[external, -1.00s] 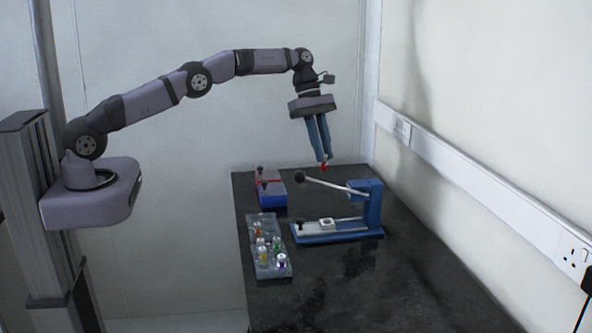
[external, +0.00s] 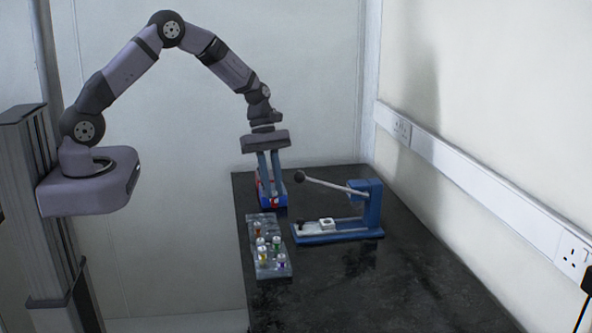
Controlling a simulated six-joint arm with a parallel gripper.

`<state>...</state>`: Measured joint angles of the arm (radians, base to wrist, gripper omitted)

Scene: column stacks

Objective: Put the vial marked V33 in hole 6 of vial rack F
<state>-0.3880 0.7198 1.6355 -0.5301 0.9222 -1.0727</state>
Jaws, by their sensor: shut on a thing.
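My gripper (external: 274,203) points straight down and is shut on a small vial with red on it (external: 274,202). The fingers largely hide the vial, and no marking on it can be read. In this view the vial overlaps the front of the blue box at the back left of the bench; I cannot tell whether it touches the box. A grey vial rack (external: 283,272) lies nearer the camera, with several vials in it, with orange, green, yellow and purple colours. No rack letter or hole number is legible.
The blue and red boxes (external: 265,203) stand behind the rack, partly hidden by my fingers. A blue lever press (external: 371,205) with a long handle and black knob (external: 300,177) stands to the right. The dark bench (external: 400,290) is clear at the front right.

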